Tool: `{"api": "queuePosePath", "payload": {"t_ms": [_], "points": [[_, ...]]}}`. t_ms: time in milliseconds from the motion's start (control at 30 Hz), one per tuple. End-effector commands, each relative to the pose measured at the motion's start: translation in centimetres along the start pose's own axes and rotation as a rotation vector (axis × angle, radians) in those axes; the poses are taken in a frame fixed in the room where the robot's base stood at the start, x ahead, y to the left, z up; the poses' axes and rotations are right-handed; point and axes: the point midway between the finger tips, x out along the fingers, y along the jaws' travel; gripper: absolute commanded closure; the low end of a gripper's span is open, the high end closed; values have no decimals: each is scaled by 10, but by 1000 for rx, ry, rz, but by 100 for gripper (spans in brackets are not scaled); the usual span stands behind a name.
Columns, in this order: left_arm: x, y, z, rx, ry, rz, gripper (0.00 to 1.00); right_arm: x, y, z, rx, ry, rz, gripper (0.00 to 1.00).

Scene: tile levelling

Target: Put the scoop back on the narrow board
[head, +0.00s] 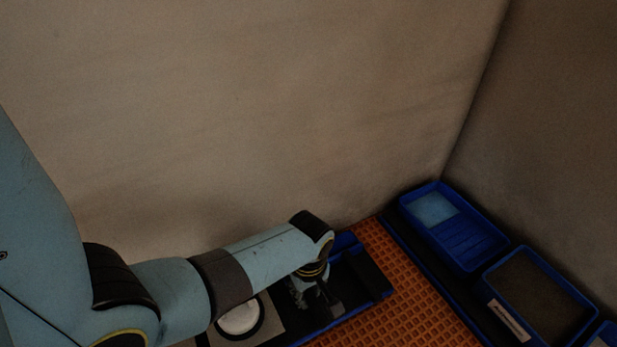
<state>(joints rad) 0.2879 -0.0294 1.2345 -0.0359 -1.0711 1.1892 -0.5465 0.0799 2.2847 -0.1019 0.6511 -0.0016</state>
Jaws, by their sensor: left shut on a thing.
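My left arm comes in from the left, and its gripper (326,300) points down over a dark, blue-edged tray (365,266) at the lower middle. The gripper is shut on a small dark thing, which I take to be the scoop; its outline is hard to make out in the shadow. I cannot tell whether the held thing touches the surface below. I cannot pick out the narrow board for certain. My right gripper is out of view.
An orange grid mat (400,290) lies right of the tray. Blue bins stand at the right: one with a light blue pad (432,207), one with dark brown filling (540,295). A white round thing (240,318) sits below my forearm. Walls close off the back and right.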

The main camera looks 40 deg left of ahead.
Motion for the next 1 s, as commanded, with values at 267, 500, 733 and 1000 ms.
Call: {"api": "queuePosePath", "payload": {"t_ms": [267, 500, 733, 1000], "points": [[6, 0, 0, 0, 1, 0, 100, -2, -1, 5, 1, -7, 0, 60], [7, 0, 0, 0, 1, 1, 59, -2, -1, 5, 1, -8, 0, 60], [7, 0, 0, 0, 1, 0, 51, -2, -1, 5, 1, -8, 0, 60], [-6, 0, 0, 0, 1, 2, 51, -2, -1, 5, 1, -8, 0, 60]]}}
